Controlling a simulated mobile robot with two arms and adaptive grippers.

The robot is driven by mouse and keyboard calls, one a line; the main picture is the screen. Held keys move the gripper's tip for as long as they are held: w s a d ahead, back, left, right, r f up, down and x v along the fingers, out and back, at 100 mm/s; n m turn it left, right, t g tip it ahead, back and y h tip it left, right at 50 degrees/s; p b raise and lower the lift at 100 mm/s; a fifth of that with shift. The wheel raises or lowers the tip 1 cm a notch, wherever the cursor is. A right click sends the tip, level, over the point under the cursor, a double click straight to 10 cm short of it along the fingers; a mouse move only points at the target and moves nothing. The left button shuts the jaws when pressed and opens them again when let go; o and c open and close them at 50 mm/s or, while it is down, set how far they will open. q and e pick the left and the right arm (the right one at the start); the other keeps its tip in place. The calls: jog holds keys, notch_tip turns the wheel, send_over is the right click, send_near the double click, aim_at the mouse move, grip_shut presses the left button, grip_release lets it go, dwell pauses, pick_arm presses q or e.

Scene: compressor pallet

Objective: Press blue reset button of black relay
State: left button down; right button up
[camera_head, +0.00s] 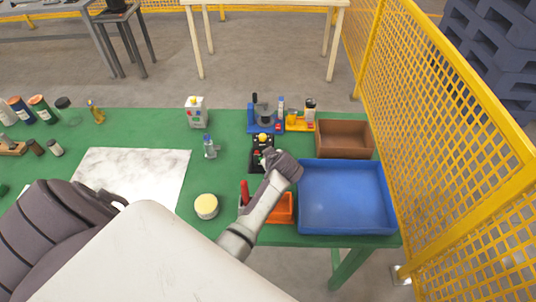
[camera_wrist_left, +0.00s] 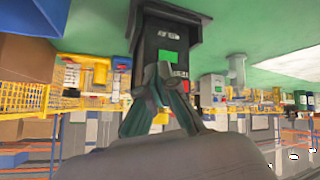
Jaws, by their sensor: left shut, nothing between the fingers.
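The black relay (camera_head: 254,163) stands on the green table, just left of my left gripper (camera_head: 268,156) in the head view. In the left wrist view the relay (camera_wrist_left: 152,38) appears upside down, hanging from the green tabletop, with a green patch and small white labels on its face. My left gripper (camera_wrist_left: 160,75) is shut and empty, its fingertips in front of the relay's face by the green patch. I cannot tell whether they touch it. No blue button can be made out; the fingers cover part of the face. My right gripper is not in view.
A blue tray (camera_head: 345,200) and a brown box (camera_head: 345,139) lie to the right, beside a yellow mesh fence (camera_head: 450,110). An orange bin (camera_head: 283,209) sits close below my left gripper. A blue device (camera_head: 260,117) stands behind the relay. A small bottle (camera_head: 209,147) stands left.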

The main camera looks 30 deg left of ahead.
pick_arm(q)
jog(key=shift+s+d, duration=0.25)
jog(key=shift+s, duration=0.25)
jog(key=s+d+p, duration=0.2)
jog(key=s+d, duration=0.1)
jog(key=s, duration=0.2)
dwell(0.4)
jog(key=shift+d, duration=0.15)
dwell(0.6)
